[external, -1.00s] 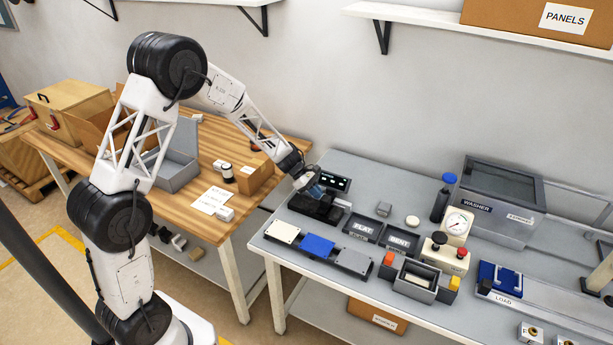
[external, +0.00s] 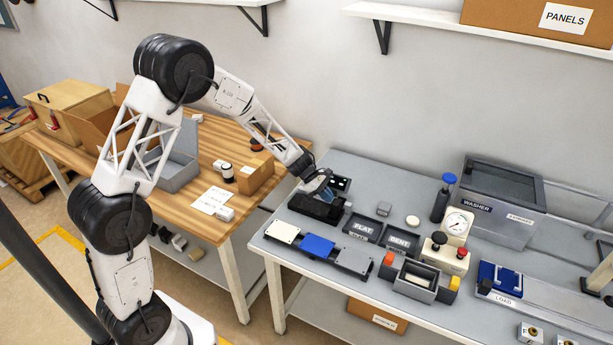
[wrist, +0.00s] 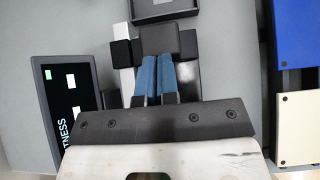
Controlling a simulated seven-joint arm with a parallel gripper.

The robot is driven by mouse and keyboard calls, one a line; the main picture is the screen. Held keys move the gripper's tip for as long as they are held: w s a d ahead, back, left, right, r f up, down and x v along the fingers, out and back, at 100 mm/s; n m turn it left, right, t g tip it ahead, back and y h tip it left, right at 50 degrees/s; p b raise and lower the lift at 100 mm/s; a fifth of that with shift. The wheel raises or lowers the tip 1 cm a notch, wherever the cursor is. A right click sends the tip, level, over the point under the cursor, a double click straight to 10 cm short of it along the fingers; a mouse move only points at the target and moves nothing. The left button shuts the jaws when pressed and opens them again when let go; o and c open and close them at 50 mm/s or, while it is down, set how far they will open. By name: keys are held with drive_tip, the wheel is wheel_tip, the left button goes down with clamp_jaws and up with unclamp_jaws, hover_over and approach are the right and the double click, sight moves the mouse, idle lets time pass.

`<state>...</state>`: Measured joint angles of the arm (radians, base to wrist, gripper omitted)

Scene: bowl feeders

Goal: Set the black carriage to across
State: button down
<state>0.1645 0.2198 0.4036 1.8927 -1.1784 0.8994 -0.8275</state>
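The black carriage (wrist: 159,41) is a dark block on a dark base with a light strip beside it. In the wrist view it lies just beyond my fingertips, with another dark block to its left. In the external view the black fixture (external: 318,207) is at the left of the grey bench, partly hidden by my gripper (external: 324,190). My gripper's two blue fingers (wrist: 157,60) are close together with only a thin gap. Their tips overlap the carriage's near edge in the wrist view. Whether they touch it is unclear.
A dark display (wrist: 70,100) stands beside the fixture. The FLAT (external: 362,228) and DENT (external: 398,240) trays are to its right. White (external: 283,232), blue (external: 317,246) and grey (external: 355,260) plates line the front. The wooden table (external: 225,190) is at left.

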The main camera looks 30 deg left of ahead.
drive_tip(key=shift+a+f, duration=0.1)
drive_tip(key=shift+a, duration=0.3)
drive_tip(key=a, duration=0.3)
drive_tip(key=v, duration=1)
drive_tip(key=shift+a, duration=0.15)
drive_tip(key=s+a+r+m+t+y, duration=0.1)
drive_tip(key=s+a+r+m+y, duration=0.2)
drive_tip(key=s, duration=1)
drive_tip(key=s+a+r+m+y, duration=0.3)
drive_tip(key=s+a+r+m, duration=0.2)
drive_tip(key=s, duration=0.9)
drive_tip(key=s+a+r+m+t+y, duration=0.1)
drive_tip(key=s+a+r+m+y, duration=0.2)
drive_tip(key=s+r+m, duration=0.6)
drive_tip(key=s+a+m, duration=0.1)
drive_tip(key=s+a, duration=0.1)
drive_tip(key=s, duration=0.3)
drive_tip(key=shift+t, duration=0.3)
